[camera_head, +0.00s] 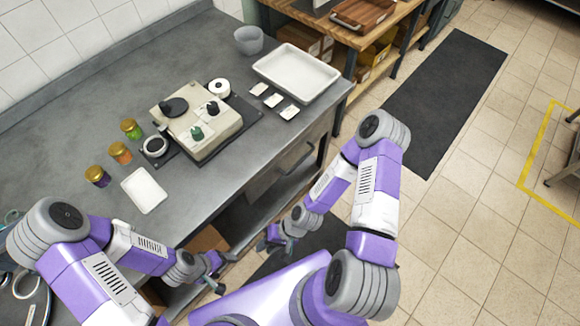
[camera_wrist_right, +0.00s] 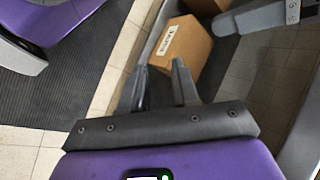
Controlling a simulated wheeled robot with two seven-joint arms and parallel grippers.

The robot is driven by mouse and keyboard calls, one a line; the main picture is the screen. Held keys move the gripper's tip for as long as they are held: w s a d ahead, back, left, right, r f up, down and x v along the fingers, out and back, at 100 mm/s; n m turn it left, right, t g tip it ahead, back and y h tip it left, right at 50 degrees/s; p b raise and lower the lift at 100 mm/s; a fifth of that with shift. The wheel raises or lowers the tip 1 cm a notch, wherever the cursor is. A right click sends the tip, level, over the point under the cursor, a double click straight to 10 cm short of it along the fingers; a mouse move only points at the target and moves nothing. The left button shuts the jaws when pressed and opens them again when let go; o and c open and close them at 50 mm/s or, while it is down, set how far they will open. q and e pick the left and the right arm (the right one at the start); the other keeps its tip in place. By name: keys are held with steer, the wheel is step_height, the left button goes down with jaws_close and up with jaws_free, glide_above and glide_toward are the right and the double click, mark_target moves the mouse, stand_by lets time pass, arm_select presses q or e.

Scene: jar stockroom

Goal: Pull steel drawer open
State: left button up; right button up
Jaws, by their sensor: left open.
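The steel drawer (camera_head: 290,162) is in the front of the grey steel counter, under the worktop, in the head view. Its front looks flush with the counter, and a bar handle (camera_head: 297,156) shows on it. My right gripper (camera_head: 268,243) is low in front of the counter, below and to the left of the drawer, apart from it. In the right wrist view its two fingers (camera_wrist_right: 159,72) are spread with nothing between them. My left gripper (camera_head: 218,275) is open and empty, further left along the counter's front edge and apart from the drawer.
On the worktop (camera_head: 90,130) stand a beige apparatus (camera_head: 200,125), a white tray (camera_head: 297,72), a grey bowl (camera_head: 249,40) and several small jars. A cardboard box (camera_wrist_right: 183,52) lies beyond the right fingers. A dark mat (camera_head: 447,100) and open tiled floor lie to the right.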

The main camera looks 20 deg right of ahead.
steer(key=w+m+t+y+b, duration=0.3)
steer(key=w+t, duration=0.1)
steer(key=w, duration=0.2)
steer(key=m+t+h+b, duration=0.4)
steer(key=m+t+h, duration=0.15)
steer(key=t, duration=0.45)
glide_toward(295, 166)
steer(key=w+f, duration=0.1)
steer(key=w, duration=0.2)
steer(key=shift+m+y, duration=0.35)
steer(key=shift+a+b+x, duration=0.2)
steer(key=shift+b+x, duration=0.4)
steer(key=shift+x, duration=2.95)
steer(key=shift+s+f, duration=0.15)
steer(key=shift+f, duration=0.05)
steer(key=shift+c, duration=0.4)
jaws_close()
